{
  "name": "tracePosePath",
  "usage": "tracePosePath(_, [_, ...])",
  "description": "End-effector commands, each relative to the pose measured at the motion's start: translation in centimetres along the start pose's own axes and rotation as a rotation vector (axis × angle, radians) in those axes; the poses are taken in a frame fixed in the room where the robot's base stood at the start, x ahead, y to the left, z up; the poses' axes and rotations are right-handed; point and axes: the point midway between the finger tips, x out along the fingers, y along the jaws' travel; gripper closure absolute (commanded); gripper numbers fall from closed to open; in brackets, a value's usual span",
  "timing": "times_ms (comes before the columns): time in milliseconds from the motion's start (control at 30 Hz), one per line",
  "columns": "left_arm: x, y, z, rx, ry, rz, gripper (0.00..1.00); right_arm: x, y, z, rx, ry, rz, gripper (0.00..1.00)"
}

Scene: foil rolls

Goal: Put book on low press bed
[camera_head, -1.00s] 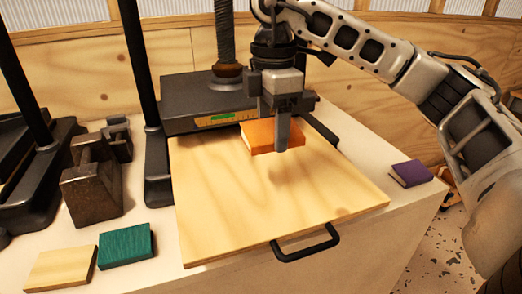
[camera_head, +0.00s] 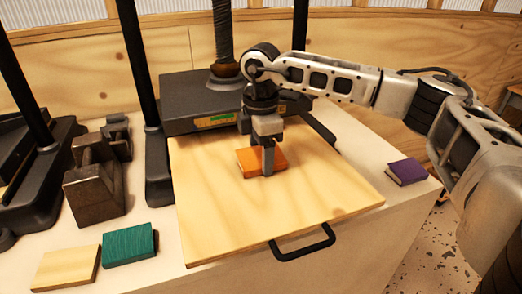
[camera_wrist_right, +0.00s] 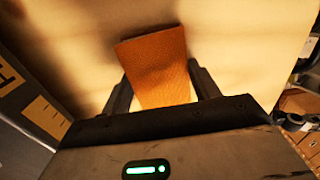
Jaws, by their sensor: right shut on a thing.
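An orange book (camera_head: 246,163) is between the fingers of my right gripper (camera_head: 268,168), low over the pale wooden press bed (camera_head: 220,225). The gripper is shut on the book. In the right wrist view the orange cover (camera_wrist_right: 158,70) shows between the two dark fingers. I cannot tell for sure whether the book touches the bed. The bed is a flat board with a black handle (camera_head: 302,243) at its front edge. My left gripper is not in view.
The black press body (camera_head: 190,95) with its screw stands behind the bed. A purple book (camera_head: 407,173) lies to the right. A green book (camera_head: 130,245) and a pale wood board (camera_head: 66,268) lie front left. Dark metal weights (camera_head: 95,185) stand at left.

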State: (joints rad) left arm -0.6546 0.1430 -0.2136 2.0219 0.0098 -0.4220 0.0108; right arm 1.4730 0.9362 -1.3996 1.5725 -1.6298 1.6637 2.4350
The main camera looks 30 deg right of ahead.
Motion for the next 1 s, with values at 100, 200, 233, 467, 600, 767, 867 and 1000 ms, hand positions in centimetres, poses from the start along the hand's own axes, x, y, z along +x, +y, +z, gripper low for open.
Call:
tracePosePath(100, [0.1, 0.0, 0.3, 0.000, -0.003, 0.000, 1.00, 0.2, 0.0, 0.0, 0.000, 0.001, 0.000, 0.63])
tracePosePath(200, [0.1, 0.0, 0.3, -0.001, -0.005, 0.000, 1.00, 0.3, 0.0, 0.0, 0.000, 0.001, 0.000, 0.28])
tracePosePath(233, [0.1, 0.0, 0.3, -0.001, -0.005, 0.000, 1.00, 0.3, 0.0, 0.0, 0.000, 0.000, 0.000, 0.19])
tracePosePath(467, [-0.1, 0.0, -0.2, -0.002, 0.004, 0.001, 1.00, 0.2, 0.0, 0.0, 0.000, 0.000, 0.000, 0.17])
tracePosePath(600, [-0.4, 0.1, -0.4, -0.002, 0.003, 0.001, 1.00, -0.4, 0.0, 0.0, 0.000, 0.001, 0.001, 0.17])
tracePosePath(767, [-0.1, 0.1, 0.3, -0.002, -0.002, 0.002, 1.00, -2.4, 0.1, -0.1, -0.001, 0.003, 0.004, 0.17])
tracePosePath(867, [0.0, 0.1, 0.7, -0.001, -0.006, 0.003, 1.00, -4.6, 0.1, -0.1, -0.001, 0.003, 0.005, 0.17])
tracePosePath(1000, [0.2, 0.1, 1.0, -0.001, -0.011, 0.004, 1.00, -7.7, 0.0, -0.1, -0.001, 0.003, 0.004, 0.17])
